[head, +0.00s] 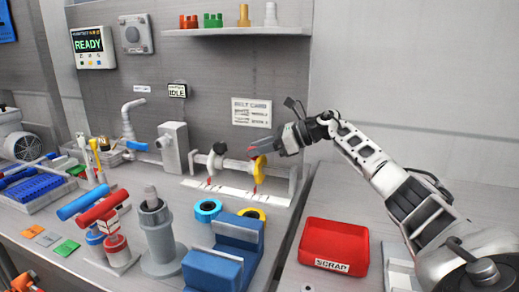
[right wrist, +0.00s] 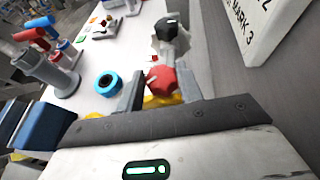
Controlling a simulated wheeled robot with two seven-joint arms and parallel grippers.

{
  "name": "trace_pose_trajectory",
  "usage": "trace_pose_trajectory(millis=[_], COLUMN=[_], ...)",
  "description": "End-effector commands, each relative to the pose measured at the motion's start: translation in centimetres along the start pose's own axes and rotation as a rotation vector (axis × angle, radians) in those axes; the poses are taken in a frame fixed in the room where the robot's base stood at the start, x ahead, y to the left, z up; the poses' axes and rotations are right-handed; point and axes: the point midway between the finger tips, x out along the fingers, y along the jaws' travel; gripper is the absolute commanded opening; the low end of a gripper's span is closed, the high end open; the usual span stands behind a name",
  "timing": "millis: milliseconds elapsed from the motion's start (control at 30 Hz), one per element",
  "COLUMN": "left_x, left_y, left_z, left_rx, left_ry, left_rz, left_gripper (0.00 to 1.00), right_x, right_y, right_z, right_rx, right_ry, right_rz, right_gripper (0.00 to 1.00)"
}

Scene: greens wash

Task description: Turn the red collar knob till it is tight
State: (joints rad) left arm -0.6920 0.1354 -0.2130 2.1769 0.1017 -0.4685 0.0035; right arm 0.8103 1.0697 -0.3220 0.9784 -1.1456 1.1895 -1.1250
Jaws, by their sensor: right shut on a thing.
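The red collar knob (right wrist: 161,79) is faceted and sits between the two fingers of my right gripper (right wrist: 160,88) in the right wrist view. My right gripper (head: 262,148) is shut on it, reaching in from the right at the pipe's right end in the head view. A yellow ring-shaped part (head: 260,168) shows just below the fingers, and parts of it show around the knob in the wrist view. The fingers partly hide the knob in the head view, and I cannot tell how tight it is. My left gripper is not in view.
The horizontal pipe (head: 236,164) has a black knob (head: 220,148) to the left. A red scrap bin (head: 334,246), blue block (head: 222,253) and blue ring (head: 208,209) stand in front. A sign (head: 251,112) is on the wall close behind; a shelf (head: 240,32) is above.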

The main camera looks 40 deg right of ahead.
Motion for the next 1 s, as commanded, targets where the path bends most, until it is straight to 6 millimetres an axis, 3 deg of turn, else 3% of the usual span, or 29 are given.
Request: trace_pose_trajectory(millis=[233,267,333,733,1000], left_x=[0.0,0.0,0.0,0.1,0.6], left_y=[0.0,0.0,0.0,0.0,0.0], left_z=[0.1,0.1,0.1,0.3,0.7], left_rx=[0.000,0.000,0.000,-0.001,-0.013], left_ry=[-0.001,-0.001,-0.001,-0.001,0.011], left_rz=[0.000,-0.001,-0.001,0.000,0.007], left_gripper=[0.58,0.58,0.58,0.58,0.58], right_x=[0.0,0.0,0.0,-0.8,-6.3], right_y=[-0.1,-0.1,-0.1,-0.1,-0.1], right_z=[0.0,0.0,0.0,-0.1,-0.3], right_rx=[-0.001,-0.001,-0.001,-0.001,-0.002], right_ry=[-0.001,-0.001,-0.001,0.001,0.003], right_rz=[-0.003,-0.003,-0.002,-0.003,-0.007], right_gripper=[0.14,0.42,0.58,0.58,0.58])
